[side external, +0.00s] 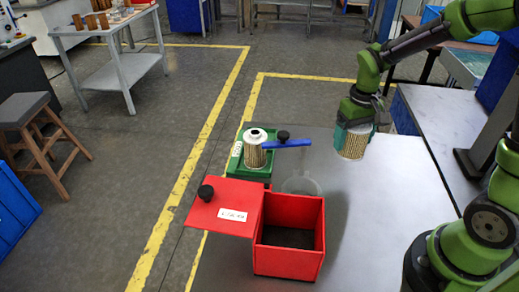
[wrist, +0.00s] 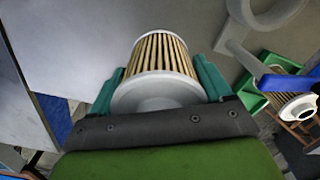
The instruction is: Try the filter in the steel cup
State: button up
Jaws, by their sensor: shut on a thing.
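My gripper (side external: 355,126) is shut on a filter cartridge (side external: 352,146) with tan pleats and a pale end cap, held above the grey table at the right. In the wrist view the cartridge (wrist: 160,60) sits between the teal fingers, its wide white cap toward the palm. A pale grey round thing (side external: 300,186), probably the steel cup, stands on the table behind the red box, left of and below my gripper. In the wrist view a grey ring with an arm (wrist: 240,35) shows at the top right; I cannot tell its inside.
A second filter (side external: 253,155) stands in a green tray (side external: 237,165), with a blue bar (side external: 287,143) and a black knob beside it. A red box (side external: 290,262) is open, dark inside; its labelled lid (side external: 215,207) lies to the left. Table is clear at right.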

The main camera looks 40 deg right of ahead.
jog(key=r, duration=1.2)
jog(key=shift+w+a+r, duration=0.1)
jog(key=shift+a+r, duration=0.15)
jog(key=shift+r, duration=0.15)
jog(key=a+m, duration=0.2)
jog(key=a, duration=1.5)
notch_tip(320, 180, down, 15)
jog(key=shift+d, duration=0.35)
jog(key=shift+f, duration=0.4)
jog(key=o, duration=1)
